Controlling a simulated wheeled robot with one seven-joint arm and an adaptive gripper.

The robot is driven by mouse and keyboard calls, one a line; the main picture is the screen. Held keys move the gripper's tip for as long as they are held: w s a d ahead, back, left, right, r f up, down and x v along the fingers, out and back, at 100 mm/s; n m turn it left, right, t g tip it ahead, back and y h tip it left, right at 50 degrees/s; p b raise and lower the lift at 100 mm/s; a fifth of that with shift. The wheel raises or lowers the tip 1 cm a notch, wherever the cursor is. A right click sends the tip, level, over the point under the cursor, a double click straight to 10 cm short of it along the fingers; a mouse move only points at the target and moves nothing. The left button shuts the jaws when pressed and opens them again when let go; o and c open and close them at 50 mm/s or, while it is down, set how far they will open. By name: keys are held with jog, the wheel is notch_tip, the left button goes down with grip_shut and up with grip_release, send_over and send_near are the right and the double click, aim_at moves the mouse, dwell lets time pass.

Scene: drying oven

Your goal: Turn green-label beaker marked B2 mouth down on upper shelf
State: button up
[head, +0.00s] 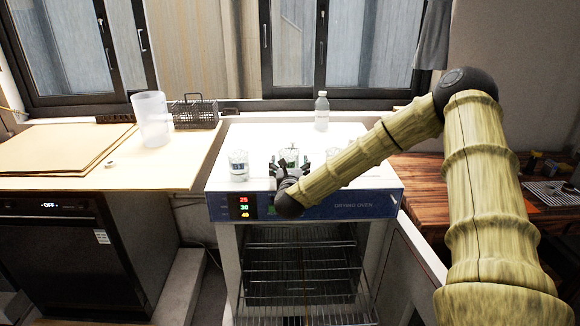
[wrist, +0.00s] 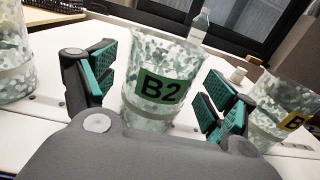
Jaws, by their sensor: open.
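The green-label beaker marked B2 (wrist: 160,85) stands upright on the white top of the drying oven. It also shows in the head view (head: 289,155), partly hidden by my gripper. My gripper (head: 289,166) is open, with one green-padded finger on each side of the beaker in the wrist view (wrist: 160,88); I cannot tell whether the pads touch it. The upper shelf (head: 300,246) is a wire rack inside the open oven (head: 228,208), below its display.
Another beaker (head: 239,166) stands left of B2. A yellow-label beaker (wrist: 282,108) stands close on the right. A clear bottle (head: 321,111) is at the back of the oven top. A plastic jug (head: 150,119) and a dark wire basket (head: 195,112) stand on the left bench.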

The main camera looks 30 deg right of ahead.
aim_at(289, 158)
jog(key=c, duration=1.1)
jog(key=shift+c, duration=0.2)
jog(key=shift+r, duration=0.1)
jog(key=shift+r, duration=0.5)
jog(key=shift+s+a+r+b, duration=0.2)
jog(key=shift+r+b, duration=0.2)
jog(key=shift+r, duration=0.15)
jog(key=shift+s+a+r+b, duration=0.1)
jog(key=shift+s+r+b, duration=0.1)
jog(key=shift+r+b, duration=0.25)
jog(key=a+r+b+v, duration=0.1)
jog(key=r+b+v, duration=0.15)
jog(key=v, duration=1.25)
jog(key=s+a+f+n+t+y+p, duration=0.1)
jog(key=a+f+y, duration=0.4)
jog(key=a+f, duration=0.6)
jog(key=s+a+f+n+t+y+p, duration=0.2)
jog(key=a+f+n+y, duration=0.2)
jog(key=a+f, duration=0.8)
jog(key=shift+s+a+n+y, duration=0.35)
jog(key=shift+n+y, duration=0.05)
jog(key=shift+n, duration=0.4)
jog(key=shift+p, duration=0.3)
